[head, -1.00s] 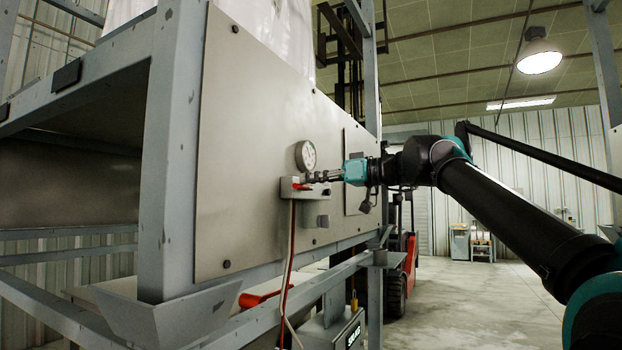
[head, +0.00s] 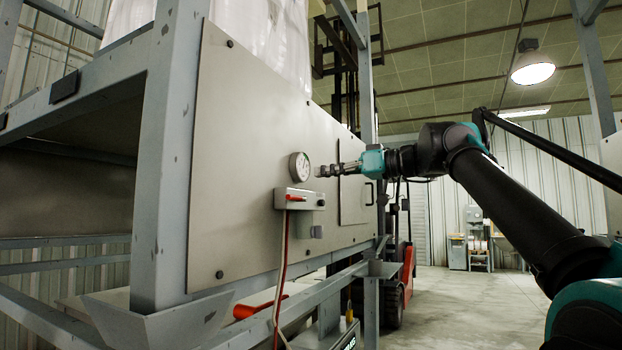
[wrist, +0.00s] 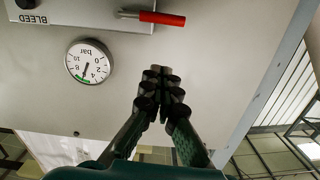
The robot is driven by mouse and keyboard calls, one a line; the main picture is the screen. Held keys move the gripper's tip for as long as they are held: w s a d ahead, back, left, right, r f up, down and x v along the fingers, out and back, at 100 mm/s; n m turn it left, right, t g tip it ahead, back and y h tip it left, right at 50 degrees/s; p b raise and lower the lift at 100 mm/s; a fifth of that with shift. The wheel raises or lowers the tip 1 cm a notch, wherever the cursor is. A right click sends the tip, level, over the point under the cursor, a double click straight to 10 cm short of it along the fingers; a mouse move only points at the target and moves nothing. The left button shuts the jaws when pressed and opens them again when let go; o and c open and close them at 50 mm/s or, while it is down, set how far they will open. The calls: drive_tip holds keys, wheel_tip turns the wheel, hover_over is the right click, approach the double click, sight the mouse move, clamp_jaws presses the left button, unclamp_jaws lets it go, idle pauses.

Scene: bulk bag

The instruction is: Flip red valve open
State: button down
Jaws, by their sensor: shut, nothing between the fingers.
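The red valve lever (head: 295,198) sits on a small grey box (head: 305,193) on the front of the metal panel. In the wrist view the red lever (wrist: 162,18) lies along the box, its handle reaching past the box edge. My gripper (head: 318,171) is shut and empty. It is above the box and to the right of the gauge in the head view, apart from the lever. In the wrist view the closed fingertips (wrist: 160,70) are just below the lever in the picture, with bare panel between.
A round pressure gauge (head: 299,167) is on the panel near my fingertips. A red hose (head: 284,260) hangs from the box. In the wrist view a black knob (wrist: 26,4) sits beside the word BLEED. A steel frame post (head: 170,150) stands left of the panel.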

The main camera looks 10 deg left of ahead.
drive_tip(key=shift+v, duration=2.35)
drive_tip(key=w+d+f+m+g+h, duration=0.1)
drive_tip(key=d+f+m+h, duration=0.15)
drive_tip(key=f, duration=1.15)
drive_tip(key=d+f+m+h, duration=0.1)
drive_tip(key=f+m+h, duration=0.15)
drive_tip(key=f, duration=1.05)
drive_tip(key=w+d+f+m+g+h, duration=0.1)
drive_tip(key=f+h, duration=0.2)
drive_tip(key=f, duration=1.1)
drive_tip(key=s+d+f+m+h, duration=0.2)
drive_tip(key=s+d+f, duration=0.3)
drive_tip(key=f, duration=0.6)
drive_tip(key=s+d+f+m+h, duration=0.2)
drive_tip(key=s+d+f, duration=0.3)
drive_tip(key=f, duration=0.7)
drive_tip(key=s+d+f+m+h, duration=0.3)
drive_tip(key=s+f, duration=0.4)
drive_tip(key=f, duration=0.4)
drive_tip(key=shift+d+f+h, duration=0.2)
drive_tip(key=shift+d+h, duration=0.5)
drive_tip(key=shift+d, duration=0.2)
